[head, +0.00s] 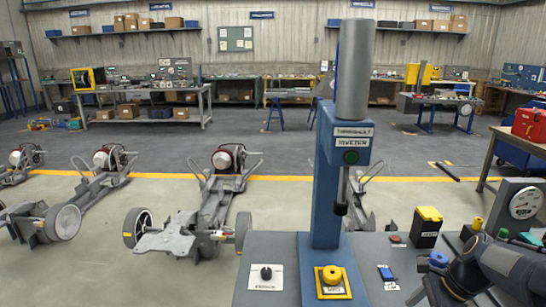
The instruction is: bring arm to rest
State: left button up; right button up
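A dark grey arm (505,268), which looks like my right one, comes in from the right edge at the lower right. It is over the right part of the grey workbench (390,250). Its dark front end points left and down toward the bench's front. I cannot make out two fingertips there, so I cannot tell if that gripper is open or shut, or holds anything. My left arm and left gripper are not in view.
A blue press (327,190) with a grey cylinder stands on the bench. A yellow button box (332,281), a black-and-yellow box (427,226) and a dial gauge (523,203) are on it too. Several wheeled chassis (203,215) stand on the floor to the left.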

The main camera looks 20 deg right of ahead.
jog(key=s+a+r+n+t+p, duration=0.1)
jog(key=s+a+r+n, duration=0.2)
jog(key=a+n, duration=0.4)
jog(key=s+a+r+n+t+p, duration=0.1)
jog(key=s+a+r+n+p, duration=0.1)
jog(key=a+n, duration=0.5)
jog(key=s+a+r+n+t+p, duration=0.1)
jog(key=s+a+r+n, duration=0.2)
jog(key=a+n, duration=0.4)
jog(key=shift+s+a+r, duration=0.35)
jog(key=shift+s+a, duration=0.45)
jog(key=shift+a, duration=0.2)
jog(key=shift+f+n, duration=0.1)
jog(key=shift+n, duration=0.3)
jog(key=shift+c, duration=0.4)
